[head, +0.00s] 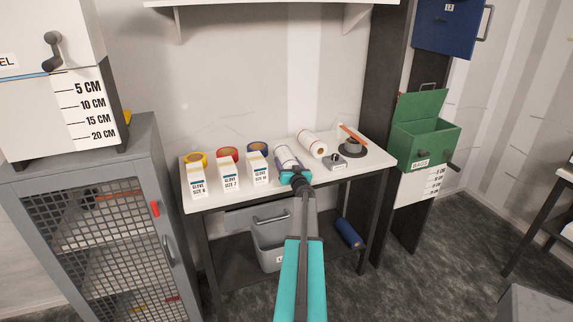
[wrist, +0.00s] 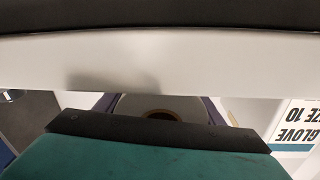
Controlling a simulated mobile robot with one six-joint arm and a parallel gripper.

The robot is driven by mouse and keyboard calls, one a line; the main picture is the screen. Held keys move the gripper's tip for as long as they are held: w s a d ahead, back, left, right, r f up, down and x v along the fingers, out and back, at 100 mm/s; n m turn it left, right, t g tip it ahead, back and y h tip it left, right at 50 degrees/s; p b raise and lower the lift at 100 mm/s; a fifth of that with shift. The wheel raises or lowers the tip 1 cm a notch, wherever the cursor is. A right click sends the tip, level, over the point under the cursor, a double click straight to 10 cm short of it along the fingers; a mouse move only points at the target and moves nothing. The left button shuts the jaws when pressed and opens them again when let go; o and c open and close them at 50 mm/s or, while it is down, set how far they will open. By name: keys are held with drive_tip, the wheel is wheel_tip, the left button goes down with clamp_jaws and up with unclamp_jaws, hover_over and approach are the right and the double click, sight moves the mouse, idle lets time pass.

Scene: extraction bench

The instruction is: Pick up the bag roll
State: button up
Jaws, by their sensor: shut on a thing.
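The bag roll, a pale roll with purple edging (head: 285,156), lies on the white table, between the glove boxes and another roll. My gripper (head: 294,175) reaches it from the front and is shut on its near end. In the wrist view the roll's round end with a dark core hole (wrist: 160,107) shows behind a teal and black jaw (wrist: 155,140), which hides much of it. I cannot tell whether the roll is lifted off the table.
Several glove boxes (head: 229,177) with tape rolls behind them stand on the left. A white roll with red marks (head: 312,144) lies close on the right, beside a small grey device (head: 334,161) and a tape dispenser (head: 352,147). A shelf (head: 265,3) hangs above.

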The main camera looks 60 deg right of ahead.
sight(288, 156)
drive_tip(key=shift+r, duration=0.45)
drive_tip(key=shift+s+a+r, duration=0.15)
drive_tip(key=shift+r, duration=0.45)
drive_tip(key=shift+s+a+r, duration=0.15)
drive_tip(key=shift+r, duration=0.4)
drive_tip(key=r+b+v, duration=0.1)
drive_tip(key=b+v, duration=0.1)
drive_tip(key=v, duration=1.3)
drive_tip(key=shift+a+r, duration=0.2)
drive_tip(key=shift+r, duration=0.05)
